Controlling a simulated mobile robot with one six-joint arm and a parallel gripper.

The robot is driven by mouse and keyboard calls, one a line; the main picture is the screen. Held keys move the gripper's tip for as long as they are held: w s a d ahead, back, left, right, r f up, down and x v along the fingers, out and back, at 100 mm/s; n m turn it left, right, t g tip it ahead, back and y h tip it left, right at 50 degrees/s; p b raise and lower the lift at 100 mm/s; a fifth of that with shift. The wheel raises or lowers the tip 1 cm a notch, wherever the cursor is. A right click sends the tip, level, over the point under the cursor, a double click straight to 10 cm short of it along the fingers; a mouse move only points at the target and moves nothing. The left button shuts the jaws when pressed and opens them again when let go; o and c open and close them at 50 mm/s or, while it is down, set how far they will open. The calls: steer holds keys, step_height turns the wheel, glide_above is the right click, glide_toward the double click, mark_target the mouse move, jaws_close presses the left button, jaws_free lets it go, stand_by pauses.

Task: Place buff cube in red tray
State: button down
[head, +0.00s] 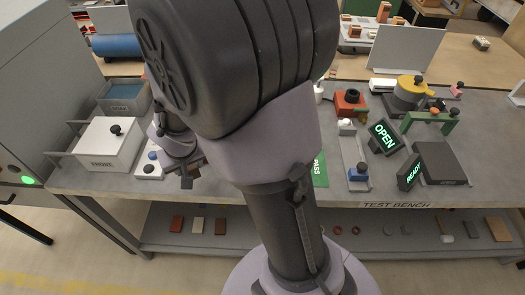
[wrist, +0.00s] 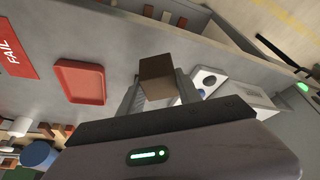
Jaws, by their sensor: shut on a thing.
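A brownish cube, likely the buff cube, (wrist: 157,76) is between the fingers of my gripper (wrist: 158,90) in the wrist view. My gripper is shut on it. The shallow red tray (wrist: 80,82) lies to the left of the cube in the wrist view, apart from it, and its visible floor is empty. In the head view my gripper (head: 188,172) is over the front left part of the bench, and my arm hides the tray. I cannot tell the cube's height above the bench.
A red FAIL plate (wrist: 15,55) lies beyond the tray. A white panel with round buttons (head: 150,165) is close to my gripper, beside a white box (head: 108,145). The green PASS plate (head: 319,170) is right of my arm. The grey bench around the tray is clear.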

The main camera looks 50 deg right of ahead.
steer(key=d+m+b, duration=0.1)
steer(key=d+m, duration=0.1)
steer(key=d+f+m+h+b, duration=0.1)
steer(key=d+m, duration=0.1)
steer(key=w+d+f+m+g+h+b, duration=0.1)
steer(key=b, duration=0.1)
steer(key=shift+d+f+m, duration=0.2)
steer(key=shift+d+m, duration=0.2)
steer(key=d, duration=0.5)
steer(key=s+d, duration=0.1)
steer(key=d, duration=0.3)
steer(key=d+f, duration=0.1)
steer(key=d, duration=0.4)
steer(key=shift+s+d, duration=0.3)
steer(key=shift+d, duration=0.05)
steer(key=shift+d+f, duration=0.2)
steer(key=shift+f, duration=0.1)
steer(key=shift+f+b, duration=0.85)
steer(key=shift+f, duration=0.65)
steer(key=shift+f, duration=0.15)
steer(key=c, duration=1.1)
jaws_free()
steer(key=shift+a, duration=0.1)
